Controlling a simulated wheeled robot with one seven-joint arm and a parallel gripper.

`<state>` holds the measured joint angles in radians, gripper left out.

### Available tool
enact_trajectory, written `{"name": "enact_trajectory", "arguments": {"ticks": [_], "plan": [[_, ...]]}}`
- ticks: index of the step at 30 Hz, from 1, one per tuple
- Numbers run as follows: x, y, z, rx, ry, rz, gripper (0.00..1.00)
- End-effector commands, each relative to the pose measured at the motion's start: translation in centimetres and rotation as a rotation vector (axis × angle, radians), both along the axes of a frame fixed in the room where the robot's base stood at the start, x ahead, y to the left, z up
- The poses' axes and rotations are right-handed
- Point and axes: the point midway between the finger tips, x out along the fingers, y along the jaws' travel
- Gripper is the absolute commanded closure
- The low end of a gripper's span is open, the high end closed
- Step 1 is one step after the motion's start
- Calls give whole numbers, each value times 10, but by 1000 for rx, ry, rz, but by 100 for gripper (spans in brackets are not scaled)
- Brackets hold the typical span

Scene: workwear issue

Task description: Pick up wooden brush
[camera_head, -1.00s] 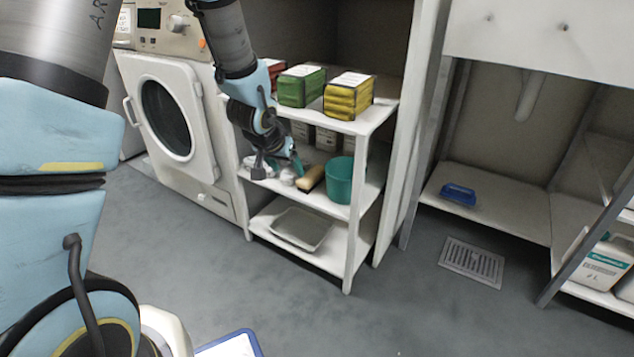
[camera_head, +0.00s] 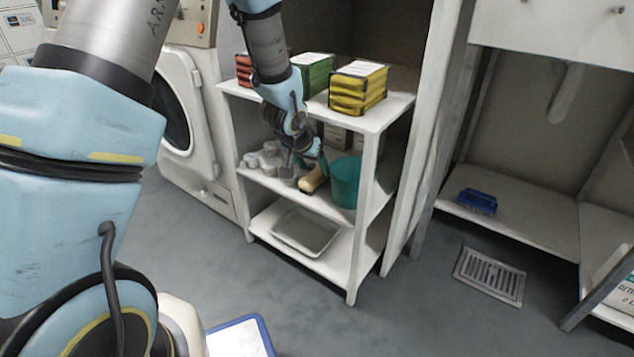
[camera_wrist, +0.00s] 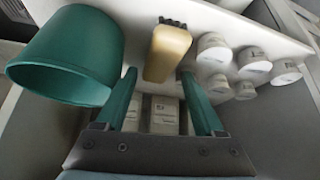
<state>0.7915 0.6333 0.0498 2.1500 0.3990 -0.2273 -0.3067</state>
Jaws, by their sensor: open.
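The wooden brush (camera_head: 315,178) lies on the middle shelf, just left of a green bucket (camera_head: 345,181). In the wrist view the brush (camera_wrist: 167,53) is a tan block with dark bristles at its far edge. It lies ahead of the fingertips, roughly in line with the gap between them. My gripper (camera_wrist: 158,82) is open and empty, with its two green fingers apart. In the head view my gripper (camera_head: 309,163) reaches into the middle shelf close to the brush, partly hidden by my wrist. I cannot tell whether a finger touches the brush.
The bucket (camera_wrist: 68,52) stands close on the left in the wrist view, several white rolls (camera_wrist: 246,62) on the right. The top shelf with a yellow pack (camera_head: 357,88) is above. A grey tray (camera_head: 306,231) lies on the bottom shelf.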

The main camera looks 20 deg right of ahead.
Motion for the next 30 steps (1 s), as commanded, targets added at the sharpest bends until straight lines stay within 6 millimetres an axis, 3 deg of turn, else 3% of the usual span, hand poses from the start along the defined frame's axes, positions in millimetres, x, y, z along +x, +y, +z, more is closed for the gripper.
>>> {"name": "enact_trajectory", "arguments": {"ticks": [1,6,14,30], "plan": [[3,-2,-13,0,0,0,30],[11,-11,-32,0,0,0,30],[12,-13,-33,0,0,1,30],[12,-13,-32,0,0,1,90]]}}
